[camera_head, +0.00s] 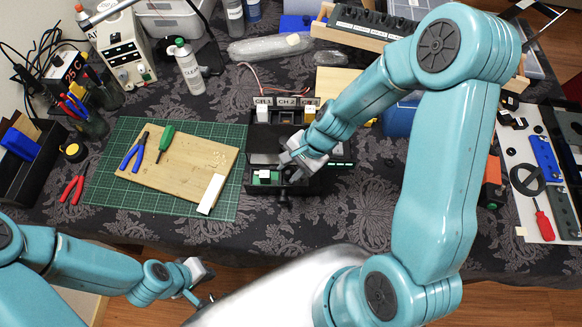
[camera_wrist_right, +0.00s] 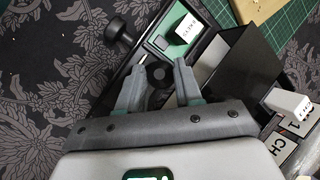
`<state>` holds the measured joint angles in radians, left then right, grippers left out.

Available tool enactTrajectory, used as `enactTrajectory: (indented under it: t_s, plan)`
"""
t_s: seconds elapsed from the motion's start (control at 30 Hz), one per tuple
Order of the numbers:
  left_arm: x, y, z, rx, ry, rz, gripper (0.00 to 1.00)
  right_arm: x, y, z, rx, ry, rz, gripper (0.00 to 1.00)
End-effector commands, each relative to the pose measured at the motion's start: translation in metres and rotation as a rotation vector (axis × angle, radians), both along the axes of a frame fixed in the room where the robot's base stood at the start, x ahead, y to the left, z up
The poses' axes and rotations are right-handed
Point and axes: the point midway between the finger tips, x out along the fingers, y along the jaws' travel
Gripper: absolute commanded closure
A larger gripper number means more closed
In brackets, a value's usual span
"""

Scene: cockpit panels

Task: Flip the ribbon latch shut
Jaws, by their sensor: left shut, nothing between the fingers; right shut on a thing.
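A black device (camera_head: 250,160) with an open tray stands at the centre of the table. In its tray lie a green board (camera_head: 254,180) and a small white block (camera_head: 265,174); the block also shows in the right wrist view (camera_wrist_right: 188,28). My right gripper (camera_head: 288,172) reaches down into the tray. In the right wrist view its fingers (camera_wrist_right: 160,82) are closed around a small dark round part (camera_wrist_right: 158,72). I cannot tell whether this is the ribbon latch; the latch is not clearly visible. My left gripper (camera_head: 204,290) is shut and empty, low at the table's front edge.
Labelled channel plates (camera_head: 286,102) stand behind the tray. A green cutting mat (camera_head: 110,180) with a wooden board (camera_head: 185,165) and tools lies left. A black knob (camera_wrist_right: 118,28) sticks out beside the tray. A white tool panel (camera_head: 520,190) lies right.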

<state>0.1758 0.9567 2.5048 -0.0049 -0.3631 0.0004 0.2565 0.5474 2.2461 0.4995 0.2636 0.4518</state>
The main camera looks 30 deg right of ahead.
Motion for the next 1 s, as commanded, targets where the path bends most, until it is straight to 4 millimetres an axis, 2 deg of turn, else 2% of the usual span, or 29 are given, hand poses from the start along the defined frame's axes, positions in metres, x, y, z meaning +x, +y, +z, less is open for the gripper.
enactTrajectory:
  t_s: [0.03, 0.13, 0.5, 0.53, 0.57, 0.87, 1.0]
  plan:
    - [0.000, 0.000, -0.016, 0.000, 0.001, 0.000, 1.00, 0.000, 0.000, -0.007, -0.014, -0.026, 0.000, 0.96]
    - [0.000, 0.000, -0.027, 0.000, 0.001, 0.000, 1.00, -0.002, 0.001, -0.007, -0.034, -0.064, -0.001, 0.96]
    - [0.000, 0.000, -0.028, 0.000, 0.001, 0.000, 1.00, -0.004, 0.002, -0.002, -0.047, -0.083, 0.000, 0.96]
    - [0.000, 0.000, -0.028, 0.000, 0.001, 0.000, 1.00, -0.004, 0.002, -0.002, -0.047, -0.083, 0.000, 0.62]
    - [0.000, 0.000, -0.028, 0.000, 0.001, 0.000, 1.00, -0.004, 0.002, -0.002, -0.047, -0.082, -0.001, 0.54]
    - [0.000, 0.000, -0.027, 0.000, 0.001, 0.000, 1.00, -0.004, 0.002, -0.001, -0.047, -0.083, -0.001, 0.54]
    - [0.000, 0.000, -0.017, 0.000, 0.001, 0.000, 1.00, -0.007, -0.004, 0.014, -0.047, -0.085, -0.003, 0.54]
